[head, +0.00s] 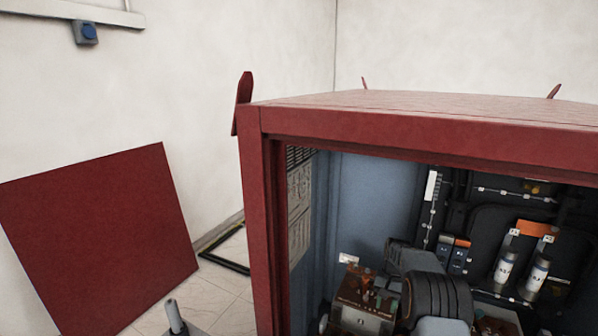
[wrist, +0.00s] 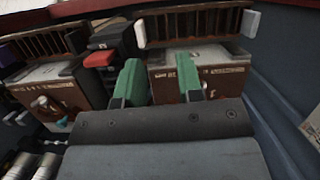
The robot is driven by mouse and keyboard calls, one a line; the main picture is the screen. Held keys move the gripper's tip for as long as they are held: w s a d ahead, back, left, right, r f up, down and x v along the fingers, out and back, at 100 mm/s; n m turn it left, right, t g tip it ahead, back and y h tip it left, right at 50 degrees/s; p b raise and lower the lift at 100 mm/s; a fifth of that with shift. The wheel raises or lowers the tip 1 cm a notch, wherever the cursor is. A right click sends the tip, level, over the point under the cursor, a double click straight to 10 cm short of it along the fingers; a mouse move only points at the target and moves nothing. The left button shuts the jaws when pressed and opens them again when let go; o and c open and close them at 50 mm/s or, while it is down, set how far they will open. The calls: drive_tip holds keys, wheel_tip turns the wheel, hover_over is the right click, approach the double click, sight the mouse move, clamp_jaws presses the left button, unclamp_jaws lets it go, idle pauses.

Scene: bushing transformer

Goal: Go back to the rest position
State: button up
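In the wrist view my gripper (wrist: 159,80) shows two green fingertips set well apart, with nothing held between them. The fingers point at a brown box with a grey top (wrist: 212,72), which has a slatted frame (wrist: 195,25) behind it. I cannot tell whether the fingertips touch this box. In the head view dark rounded links of my arm reach into the open red cabinet (head: 256,200) at the lower right. My fingertips cannot be made out there.
The cabinet's front frame and roof edge (head: 420,128) surround my arm. Inside are brown units (head: 368,295) and white cylinders (head: 506,265). A second brown box (wrist: 55,90) stands left in the wrist view. A red panel (head: 100,235) leans outside at the left.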

drive_tip(key=s+a+r+n+t+b, duration=0.1)
drive_tip(key=s+a+r+t, duration=0.1)
drive_tip(key=s+r, duration=0.3)
drive_tip(key=s+a+r+n+t+h+b, duration=0.1)
drive_tip(key=s+a+r, duration=0.4)
drive_tip(key=s, duration=0.9)
drive_tip(key=s+a+r+n+t+b, duration=0.1)
drive_tip(key=s+a+r+n+t, duration=0.1)
drive_tip(key=s+r, duration=0.5)
drive_tip(key=s+a+t, duration=0.1)
drive_tip(key=s+t, duration=0.1)
drive_tip(key=shift+s+a+r+t+h, duration=0.15)
drive_tip(key=shift+s+a+t+h, duration=0.15)
drive_tip(key=shift+s+a, duration=0.05)
